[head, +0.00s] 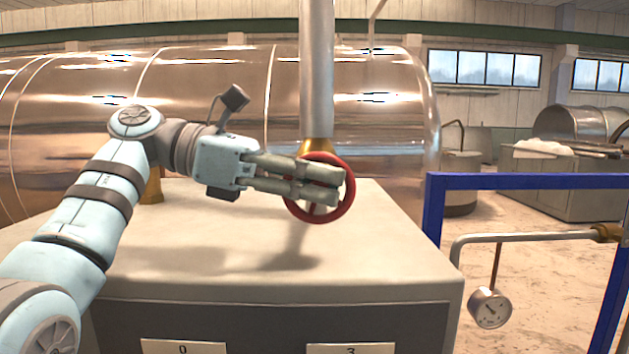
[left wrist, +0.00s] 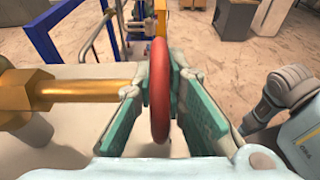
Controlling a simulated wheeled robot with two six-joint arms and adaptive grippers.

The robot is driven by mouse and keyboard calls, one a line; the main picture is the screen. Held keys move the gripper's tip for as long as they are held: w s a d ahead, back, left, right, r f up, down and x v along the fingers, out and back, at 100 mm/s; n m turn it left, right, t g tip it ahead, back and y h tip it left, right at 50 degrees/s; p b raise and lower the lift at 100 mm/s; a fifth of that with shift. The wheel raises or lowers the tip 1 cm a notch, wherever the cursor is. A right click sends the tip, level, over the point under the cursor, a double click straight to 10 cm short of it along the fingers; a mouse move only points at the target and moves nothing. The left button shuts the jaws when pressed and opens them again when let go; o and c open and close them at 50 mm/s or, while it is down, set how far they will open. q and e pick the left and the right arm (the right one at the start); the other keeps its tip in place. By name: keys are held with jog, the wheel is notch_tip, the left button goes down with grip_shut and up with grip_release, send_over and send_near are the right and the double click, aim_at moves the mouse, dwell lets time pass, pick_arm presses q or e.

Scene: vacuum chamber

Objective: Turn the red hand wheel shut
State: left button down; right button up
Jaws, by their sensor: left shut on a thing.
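The red hand wheel (head: 349,198) stands upright on a brass fitting (head: 316,146) below a vertical grey pipe, above the pale cabinet top. My left gripper (head: 340,186) reaches in from the left, its two fingers lying across the wheel. In the left wrist view, the wheel's rim (left wrist: 160,88) is between the green finger pads, and the gripper is shut on it. The brass stem (left wrist: 85,90) comes in from the left there. The fingers hide part of the wheel in the head view. My right gripper does not show.
A large shiny metal chamber (head: 210,85) fills the space behind the cabinet (head: 190,270). A blue frame (head: 530,181) with a grey pipe and a round gauge (head: 490,308) stands to the right. The cabinet top around the wheel is otherwise bare.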

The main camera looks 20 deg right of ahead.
pick_arm(q)
jog(key=shift+f, duration=0.15)
jog(key=c, duration=1.8)
grip_release()
jog(key=shift+o, duration=0.8)
jog(key=shift+d, duration=0.2)
jog(key=shift+a, duration=0.1)
